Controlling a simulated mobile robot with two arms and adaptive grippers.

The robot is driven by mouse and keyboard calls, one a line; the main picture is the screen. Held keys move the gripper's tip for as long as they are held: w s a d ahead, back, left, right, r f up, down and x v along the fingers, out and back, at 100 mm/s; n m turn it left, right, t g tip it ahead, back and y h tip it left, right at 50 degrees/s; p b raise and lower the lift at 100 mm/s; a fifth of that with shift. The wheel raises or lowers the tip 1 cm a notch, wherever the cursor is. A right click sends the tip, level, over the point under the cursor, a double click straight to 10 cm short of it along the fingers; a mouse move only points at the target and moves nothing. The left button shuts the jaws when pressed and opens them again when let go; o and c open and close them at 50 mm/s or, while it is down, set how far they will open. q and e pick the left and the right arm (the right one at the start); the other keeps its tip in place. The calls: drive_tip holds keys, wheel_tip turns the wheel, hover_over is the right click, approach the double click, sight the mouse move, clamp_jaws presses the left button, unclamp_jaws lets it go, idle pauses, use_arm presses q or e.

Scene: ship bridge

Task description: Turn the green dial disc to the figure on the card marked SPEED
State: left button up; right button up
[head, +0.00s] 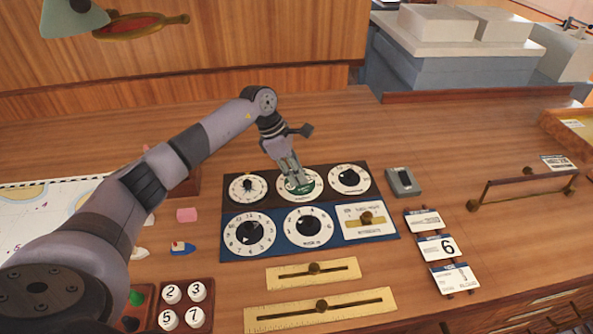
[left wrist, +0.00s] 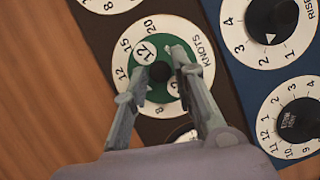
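The green dial disc (head: 297,188) sits in the top middle of the panel, inside a white ring marked KNOTS. My left gripper (head: 295,182) points down at this dial. In the left wrist view its fingers (left wrist: 159,66) stand on either side of the knob; whether they press on it is unclear. Cards hang at the right; the middle card (head: 437,247) shows a large 6. Their small headings are too small to read, so I cannot pick out SPEED.
Neighbouring dials (head: 248,187) and (head: 350,179) are close on both sides, with a blue panel row (head: 278,239) in front. A grey switch box (head: 403,182) stands to the right. Brass sliders (head: 313,272) lie nearer. A brass rail (head: 530,183) is farther right.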

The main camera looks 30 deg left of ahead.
use_arm(q)
clamp_jaws()
drive_tip(key=shift+n, duration=0.4)
drive_tip(key=shift+s+n+t+y+b, duration=0.15)
drive_tip(key=shift+n+t+y+b, duration=0.3)
drive_tip(key=shift+n, duration=0.65)
drive_tip(key=n+t+b, duration=0.1)
drive_tip(key=n, duration=0.2)
drive_tip(key=shift+d+y, duration=0.2)
drive_tip(key=shift+y, duration=0.15)
drive_tip(key=n+y+b, duration=0.1)
drive_tip(key=n, duration=0.1)
drive_tip(key=n+t+b, duration=0.1)
drive_tip(key=n, duration=0.2)
drive_tip(key=shift+s+d+f+y, duration=0.1)
drive_tip(key=shift+d+y, duration=0.05)
drive_tip(key=shift+y, duration=0.25)
drive_tip(key=n+y+b, duration=0.1)
drive_tip(key=n, duration=0.1)
drive_tip(key=n+b, duration=0.1)
drive_tip(key=n, duration=0.1)
drive_tip(key=shift+d+n+y+b, duration=0.15)
drive_tip(key=shift+n+y+b, duration=0.2)
drive_tip(key=shift+n+y, duration=0.05)
drive_tip(key=shift+r, duration=0.2)
